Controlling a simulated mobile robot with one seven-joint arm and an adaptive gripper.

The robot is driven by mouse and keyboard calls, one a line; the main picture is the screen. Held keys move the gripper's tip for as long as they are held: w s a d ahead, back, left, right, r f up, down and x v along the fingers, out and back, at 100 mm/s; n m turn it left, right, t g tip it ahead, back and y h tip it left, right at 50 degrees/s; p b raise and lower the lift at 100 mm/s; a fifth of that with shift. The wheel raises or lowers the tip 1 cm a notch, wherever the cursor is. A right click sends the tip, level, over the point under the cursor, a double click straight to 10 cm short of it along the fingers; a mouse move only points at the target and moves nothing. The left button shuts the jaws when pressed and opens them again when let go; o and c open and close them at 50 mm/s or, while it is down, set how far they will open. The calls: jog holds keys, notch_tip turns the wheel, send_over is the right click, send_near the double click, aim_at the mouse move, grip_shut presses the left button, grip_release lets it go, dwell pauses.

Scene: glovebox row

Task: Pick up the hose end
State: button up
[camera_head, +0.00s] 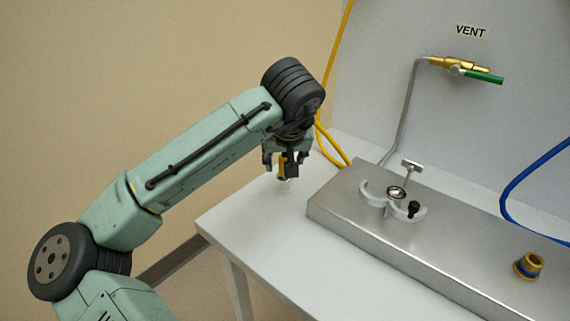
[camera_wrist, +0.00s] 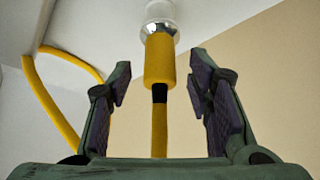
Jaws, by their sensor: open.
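The hose end is a yellow sleeve (camera_wrist: 159,60) with a clear and metallic tip (camera_wrist: 160,18), seen in the wrist view between the two fingers of my gripper (camera_wrist: 160,92). A black band and the yellow hose run down from it in that picture. Gaps show between the sleeve and both finger pads. In the head view my gripper (camera_head: 282,165) points down over the left end of the white table. A bit of yellow shows between its fingers, with the clear tip (camera_head: 286,185) just below. The fingers partly hide the hose end there.
A steel block (camera_head: 380,238) with a white clamp (camera_head: 375,193) and a brass fitting (camera_head: 529,265) lies right of my gripper. The yellow hose (camera_head: 328,142) hangs behind it. A vent valve (camera_head: 460,66) is on the back wall, and a blue hose (camera_head: 530,170) is at right.

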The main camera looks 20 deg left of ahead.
jog(key=shift+c, duration=0.2)
grip_shut()
dwell(0.5)
